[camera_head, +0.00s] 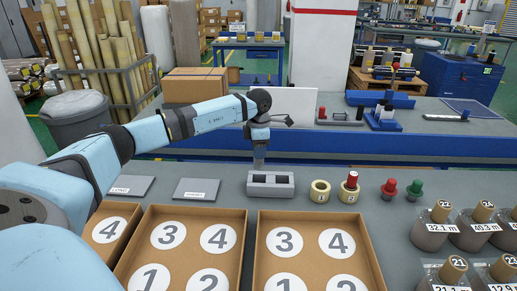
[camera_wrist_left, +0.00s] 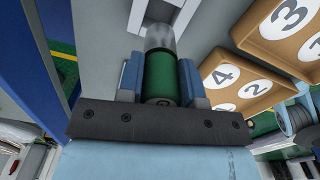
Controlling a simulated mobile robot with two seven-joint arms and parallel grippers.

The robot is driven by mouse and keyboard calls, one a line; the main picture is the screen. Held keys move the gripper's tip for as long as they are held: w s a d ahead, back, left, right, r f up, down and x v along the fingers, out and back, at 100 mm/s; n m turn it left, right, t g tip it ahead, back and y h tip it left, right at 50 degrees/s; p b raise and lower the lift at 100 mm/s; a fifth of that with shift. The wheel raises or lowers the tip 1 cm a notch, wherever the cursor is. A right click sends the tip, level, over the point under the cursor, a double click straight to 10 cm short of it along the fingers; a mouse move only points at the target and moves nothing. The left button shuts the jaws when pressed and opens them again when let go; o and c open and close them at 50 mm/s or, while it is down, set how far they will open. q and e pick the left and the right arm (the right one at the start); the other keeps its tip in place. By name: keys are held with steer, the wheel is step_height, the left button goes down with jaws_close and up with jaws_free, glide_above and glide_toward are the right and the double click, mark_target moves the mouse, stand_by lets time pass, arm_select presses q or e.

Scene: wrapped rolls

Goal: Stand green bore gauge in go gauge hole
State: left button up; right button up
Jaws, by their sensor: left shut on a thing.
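My left gripper (camera_head: 259,150) points down above the grey block (camera_head: 271,185) with two dark openings, over its left opening. In the left wrist view, the gripper (camera_wrist_left: 160,85) is shut on the green bore gauge (camera_wrist_left: 160,78), with one jaw on each side of its green handle. The gauge's grey cylindrical end (camera_wrist_left: 160,38) sticks out beyond the jaws towards the block (camera_wrist_left: 168,14). Whether the end is inside the hole or just above it, I cannot tell. My right gripper is not in view.
Two cream rings (camera_head: 320,191) stand right of the block, one with a red-topped piece (camera_head: 352,180) in it. A red knob (camera_head: 389,187) and a green knob (camera_head: 414,188) are farther right.

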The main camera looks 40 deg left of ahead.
mark_target(259, 169)
arm_select(q)
steer(key=shift+f+b, duration=0.55)
steer(key=shift+f, duration=0.25)
step_height(259, 169, down, 3)
steer(key=shift+f+b, duration=0.15)
steer(key=shift+b, duration=1.05)
steer(key=shift+f, duration=0.75)
steer(key=shift+f+b, duration=0.5)
steer(key=shift+f, duration=0.35)
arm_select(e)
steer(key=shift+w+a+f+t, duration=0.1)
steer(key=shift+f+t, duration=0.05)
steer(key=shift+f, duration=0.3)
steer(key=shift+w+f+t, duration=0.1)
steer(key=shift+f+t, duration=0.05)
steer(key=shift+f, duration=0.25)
arm_select(q)
steer(key=shift+f, duration=0.1)
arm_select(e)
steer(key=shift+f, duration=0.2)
arm_select(q)
steer(key=shift+f, duration=0.25)
steer(key=o, duration=1.1)
